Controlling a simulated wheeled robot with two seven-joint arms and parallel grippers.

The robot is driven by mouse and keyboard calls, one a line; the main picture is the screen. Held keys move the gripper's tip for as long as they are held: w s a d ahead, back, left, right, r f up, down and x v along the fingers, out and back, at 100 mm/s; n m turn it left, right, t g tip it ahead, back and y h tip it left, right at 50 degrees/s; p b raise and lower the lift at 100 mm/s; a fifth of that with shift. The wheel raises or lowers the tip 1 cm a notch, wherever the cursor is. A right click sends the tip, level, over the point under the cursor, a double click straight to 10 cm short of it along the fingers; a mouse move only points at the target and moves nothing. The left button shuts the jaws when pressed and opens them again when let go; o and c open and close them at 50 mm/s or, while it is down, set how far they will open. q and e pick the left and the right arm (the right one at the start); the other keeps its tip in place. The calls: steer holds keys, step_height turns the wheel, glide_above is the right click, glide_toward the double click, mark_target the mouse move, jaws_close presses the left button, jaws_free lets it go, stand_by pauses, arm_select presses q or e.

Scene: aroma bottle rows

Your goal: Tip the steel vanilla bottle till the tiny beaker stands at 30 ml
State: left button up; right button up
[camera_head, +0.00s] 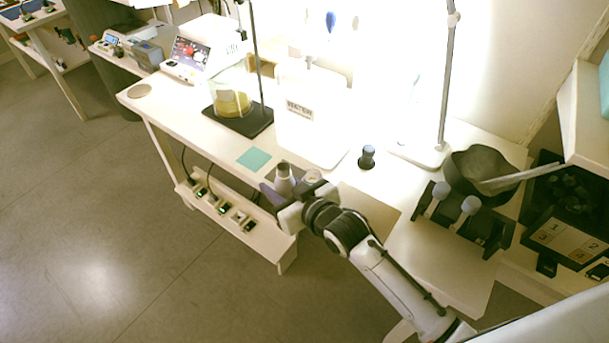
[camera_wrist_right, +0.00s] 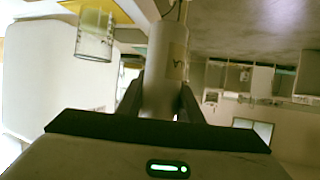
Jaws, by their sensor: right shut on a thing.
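The steel bottle (camera_head: 284,176) is in my right gripper (camera_head: 287,195), near the front edge of the white table. In the right wrist view the bottle (camera_wrist_right: 168,55) is a grey cylinder with a tan label, shut between the two dark fingers. It looks roughly upright. A small clear beaker (camera_head: 312,178) stands just right of the bottle in the head view, partly hidden by my gripper. In the wrist view, which is upside down, the beaker (camera_wrist_right: 95,38) is apart from the bottle, by a yellow patch. Its liquid level cannot be read. My left gripper is out of view.
A dark-capped bottle (camera_head: 366,157) stands farther right. A teal square (camera_head: 254,159) lies to the left. Behind are a stand with a flask of yellow liquid (camera_head: 233,104) and a panel marked WATER (camera_head: 299,110). A dark bowl (camera_head: 480,172) and rack (camera_head: 462,222) are at right.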

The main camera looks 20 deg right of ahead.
steer(key=shift+r, duration=0.15)
steer(key=shift+s+a+r+p, duration=0.25)
steer(key=shift+a+r+p, duration=0.1)
steer(key=shift+r+p, duration=0.25)
steer(key=shift+s+a+r+p, duration=0.25)
steer(key=shift+a+r+p, duration=0.15)
steer(key=shift+p, duration=0.25)
steer(key=shift+s+a+r, duration=0.5)
steer(key=shift+a+r, duration=0.15)
steer(key=shift+r, duration=0.1)
steer(key=shift+s+a+r, duration=0.45)
steer(key=shift+a+r, duration=0.2)
steer(key=shift+r, duration=0.05)
